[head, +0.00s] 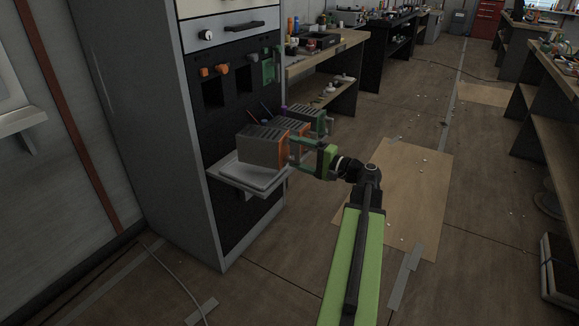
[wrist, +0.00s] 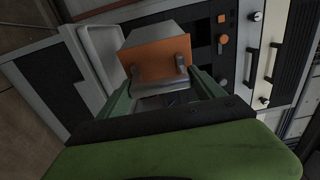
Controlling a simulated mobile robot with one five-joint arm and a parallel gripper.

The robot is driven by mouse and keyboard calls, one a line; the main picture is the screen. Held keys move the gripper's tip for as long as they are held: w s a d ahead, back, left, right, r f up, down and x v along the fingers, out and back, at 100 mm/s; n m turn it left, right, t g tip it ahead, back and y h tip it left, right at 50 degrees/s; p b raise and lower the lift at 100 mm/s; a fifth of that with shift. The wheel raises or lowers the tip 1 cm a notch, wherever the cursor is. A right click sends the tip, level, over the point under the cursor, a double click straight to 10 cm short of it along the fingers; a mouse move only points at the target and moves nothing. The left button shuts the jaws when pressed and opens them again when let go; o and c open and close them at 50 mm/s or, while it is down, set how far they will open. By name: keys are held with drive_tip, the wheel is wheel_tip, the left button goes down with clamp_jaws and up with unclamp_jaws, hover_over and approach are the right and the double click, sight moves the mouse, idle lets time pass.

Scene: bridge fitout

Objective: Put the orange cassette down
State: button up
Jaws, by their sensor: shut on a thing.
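The orange cassette (head: 263,149) is a grey ribbed box with an orange front in the head view. Its orange front (wrist: 157,58), with dark handle posts, faces my wrist camera. My gripper (head: 299,154) is shut on it at the front, with one green finger to each side in the wrist view (wrist: 165,88). The cassette is over the pale tray (head: 221,175) on the cabinet front; the tray also shows in the wrist view (wrist: 97,58). I cannot tell whether the cassette's underside touches the tray.
Similar grey cassettes (head: 311,114) stand close behind, one with a green and purple end. The dark cabinet (head: 234,105) has open slots and orange knobs (head: 222,69). A workbench (head: 330,48) stands beyond. The floor to the right is mostly clear.

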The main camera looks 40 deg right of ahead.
sight(297, 164)
wheel_tip(297, 164, down, 4)
drive_tip(key=b, duration=0.4)
drive_tip(key=shift+d, duration=0.1)
drive_tip(key=shift+f, duration=0.15)
drive_tip(key=shift+w+a+r, duration=0.15)
drive_tip(key=shift+a+r, duration=0.05)
drive_tip(key=shift+r, duration=0.05)
drive_tip(key=shift+f+b, duration=0.3)
drive_tip(key=shift+f, duration=0.2)
drive_tip(key=o, duration=2.1)
drive_tip(key=shift+s+r+p, duration=0.2)
drive_tip(key=shift+r+p, duration=0.45)
drive_tip(key=shift+p, duration=0.05)
drive_tip(key=v, duration=1.1)
drive_tip(key=shift+s+d+f, duration=0.15)
drive_tip(key=shift+s+f, duration=0.1)
drive_tip(key=shift+s, duration=0.05)
